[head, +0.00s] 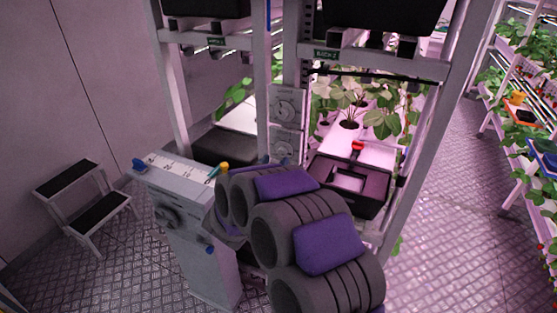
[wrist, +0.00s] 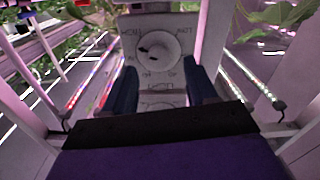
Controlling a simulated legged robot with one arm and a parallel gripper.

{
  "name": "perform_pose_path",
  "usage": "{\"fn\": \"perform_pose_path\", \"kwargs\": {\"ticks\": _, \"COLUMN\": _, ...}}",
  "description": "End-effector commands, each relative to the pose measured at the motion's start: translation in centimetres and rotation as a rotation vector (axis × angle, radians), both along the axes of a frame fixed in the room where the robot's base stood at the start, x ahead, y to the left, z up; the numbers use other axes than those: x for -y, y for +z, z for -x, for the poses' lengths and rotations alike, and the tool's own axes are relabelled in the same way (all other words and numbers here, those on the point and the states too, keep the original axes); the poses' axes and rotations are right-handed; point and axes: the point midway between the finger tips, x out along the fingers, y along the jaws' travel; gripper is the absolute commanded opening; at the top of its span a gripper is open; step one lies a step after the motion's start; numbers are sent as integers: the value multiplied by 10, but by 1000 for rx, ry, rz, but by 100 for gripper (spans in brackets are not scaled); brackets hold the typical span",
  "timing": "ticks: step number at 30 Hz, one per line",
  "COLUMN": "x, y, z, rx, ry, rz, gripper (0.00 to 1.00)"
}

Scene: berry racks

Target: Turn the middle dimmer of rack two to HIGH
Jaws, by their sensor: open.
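In the head view, a light grey post carries a column of dimmers, an upper one (head: 285,108) and a lower one (head: 287,144). In the wrist view, a round pale dial (wrist: 168,50) with a dark mark on its left side sits on a white plate. Lettering surrounds it and appears inverted; I cannot read the setting surely. Part of another dial plate (wrist: 160,101) shows below it. My gripper (wrist: 159,66) is open, its dark blue fingers either side of the dial plate's lower part. I cannot tell whether they touch it.
A white pedestal (head: 165,180) with a dial stands left, close to my arm. A step stool (head: 85,195) is at far left. Plants fill the shelf behind.

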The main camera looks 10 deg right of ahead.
Motion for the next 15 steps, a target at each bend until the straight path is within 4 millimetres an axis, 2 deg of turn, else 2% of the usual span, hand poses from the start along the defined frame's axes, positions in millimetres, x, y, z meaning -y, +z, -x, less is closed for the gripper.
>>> {"fn": "perform_pose_path", "kwargs": {"ticks": 6, "x": 18, "y": -1, "z": -24, "rx": 2, "ry": -4, "rz": 0, "gripper": 57}}
{"fn": "perform_pose_path", "kwargs": {"ticks": 15, "x": 22, "y": 0, "z": -32, "rx": 0, "ry": 0, "rz": 0, "gripper": 57}}
